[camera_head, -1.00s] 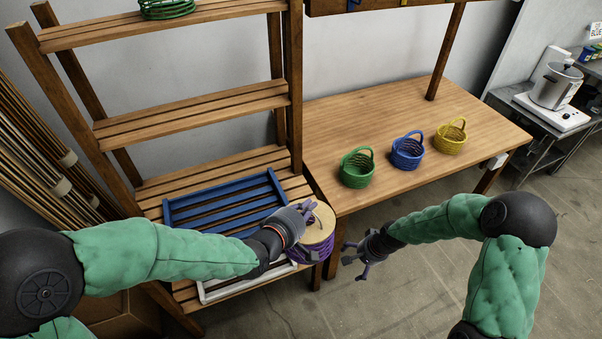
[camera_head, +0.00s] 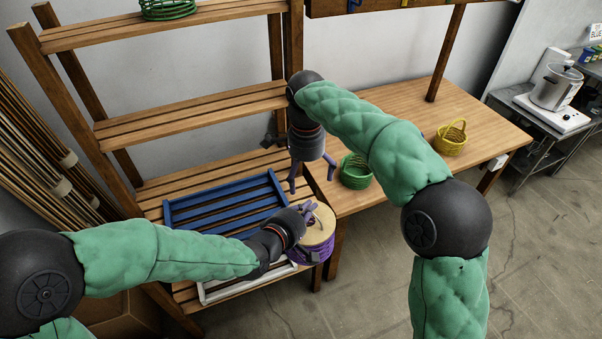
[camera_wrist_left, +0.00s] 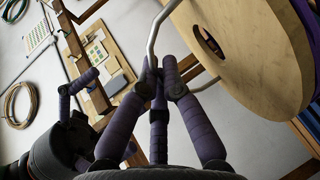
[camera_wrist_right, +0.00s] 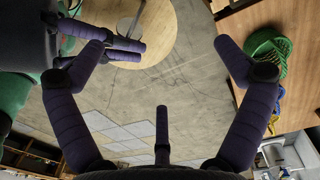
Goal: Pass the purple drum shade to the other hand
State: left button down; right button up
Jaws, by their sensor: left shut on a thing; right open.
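The purple drum shade (camera_head: 318,252) has a round pale wooden top and purple coils around its side. It hangs in the air at the front right of the slatted shelf. My left gripper (camera_head: 304,212) is shut on it at a thin metal rod over the top, seen in the left wrist view (camera_wrist_left: 160,72). My right gripper (camera_head: 312,182) is open and empty, fingers pointing down, apart from the shade and behind it in the head view. In the right wrist view the wooden top of the shade (camera_wrist_right: 172,45) shows between its spread fingers.
A blue slatted tray (camera_head: 180,206) and a white tray (camera_head: 215,293) lie on the lower shelf. A green basket (camera_head: 355,173) stands close to my right gripper on the wooden table (camera_head: 470,105); a yellow basket (camera_head: 450,138) is farther right. Shelf posts stand near my right wrist.

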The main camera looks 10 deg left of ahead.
jog(key=f, duration=0.3)
jog(key=s+f, duration=0.1)
jog(key=f, duration=0.6)
jog(key=shift+s+a+f, duration=0.35)
jog(key=shift+s+f, duration=0.05)
